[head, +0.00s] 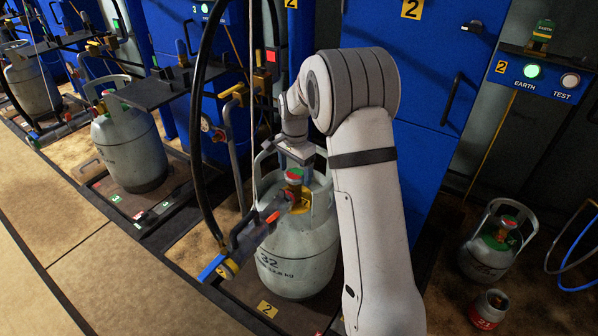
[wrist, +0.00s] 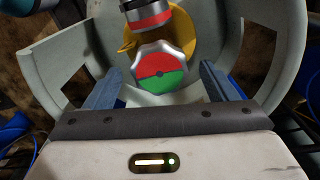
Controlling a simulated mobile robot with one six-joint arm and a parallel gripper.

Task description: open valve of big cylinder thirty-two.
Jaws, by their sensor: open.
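Big cylinder thirty-two (head: 298,262) is pale grey, marked 32, and stands upright on a scale at the centre of the head view. A pale collar (wrist: 55,60) rings its top. Its valve handwheel (wrist: 162,68), half red and half green, shows inside the collar in the wrist view; it is small in the head view (head: 293,174). My gripper (wrist: 162,80) is open, with one blue-grey finger left and one right of the handwheel. Both appear apart from it. My arm hides part of the cylinder's right side.
A yellow part (wrist: 205,38) and a red-banded fitting (wrist: 147,14) sit just beyond the handwheel. Another grey cylinder (head: 128,150) stands left; a smaller one (head: 487,256) stands right on the floor.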

